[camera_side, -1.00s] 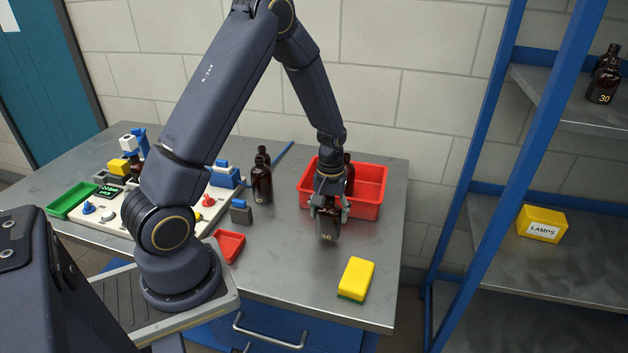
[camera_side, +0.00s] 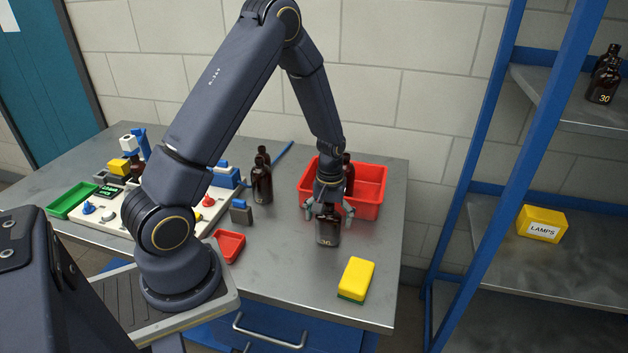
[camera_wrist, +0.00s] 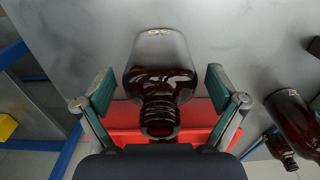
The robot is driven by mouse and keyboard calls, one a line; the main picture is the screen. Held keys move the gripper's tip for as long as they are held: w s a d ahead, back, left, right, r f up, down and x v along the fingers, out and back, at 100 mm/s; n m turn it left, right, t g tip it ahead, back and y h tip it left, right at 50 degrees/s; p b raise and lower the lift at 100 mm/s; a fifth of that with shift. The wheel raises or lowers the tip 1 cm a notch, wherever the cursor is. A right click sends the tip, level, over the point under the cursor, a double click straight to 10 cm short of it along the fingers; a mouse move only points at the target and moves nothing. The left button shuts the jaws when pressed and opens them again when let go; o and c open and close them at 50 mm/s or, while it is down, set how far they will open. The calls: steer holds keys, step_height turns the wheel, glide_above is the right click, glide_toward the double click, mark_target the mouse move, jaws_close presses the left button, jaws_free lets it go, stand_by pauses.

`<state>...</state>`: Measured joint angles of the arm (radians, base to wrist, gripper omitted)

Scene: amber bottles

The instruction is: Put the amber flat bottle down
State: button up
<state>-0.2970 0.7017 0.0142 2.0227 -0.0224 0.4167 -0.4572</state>
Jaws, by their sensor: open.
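The amber flat bottle (camera_side: 328,230), marked 30, stands upright on the metal table in front of the red bin. My gripper (camera_side: 328,212) is above and around its upper part, with the fingers spread wide. In the wrist view the bottle (camera_wrist: 160,80) lies between the two green-padded fingers of my gripper (camera_wrist: 160,92), with a clear gap on each side. Neither finger appears to touch it. The bottle's neck is partly hidden by my gripper in the side view.
The red bin (camera_side: 371,197) stands close behind, with a dark bottle (camera_side: 349,172) in it. More dark bottles (camera_side: 262,182) stand to the left. A yellow sponge (camera_side: 356,279) lies in front right, and a small red tray (camera_side: 229,246) front left. Bare table surrounds the bottle's front.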

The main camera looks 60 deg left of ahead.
step_height(320, 180, up, 12)
steer(key=shift+r, duration=0.15)
steer(key=s+d+r+m+t, duration=0.1)
steer(key=s+d+r+m, duration=0.15)
steer(key=r, duration=0.25)
steer(key=s+d+r+m+t, duration=0.1)
steer(key=s+d+r, duration=0.15)
steer(key=r, duration=0.35)
steer(key=s+d+r+m+t, duration=0.3)
steer(key=s+d+r+m, duration=0.2)
steer(key=s, duration=0.5)
steer(key=shift+s+d+r+t, duration=0.2)
steer(key=shift+s+d+t, duration=0.15)
steer(key=shift+d, duration=0.35)
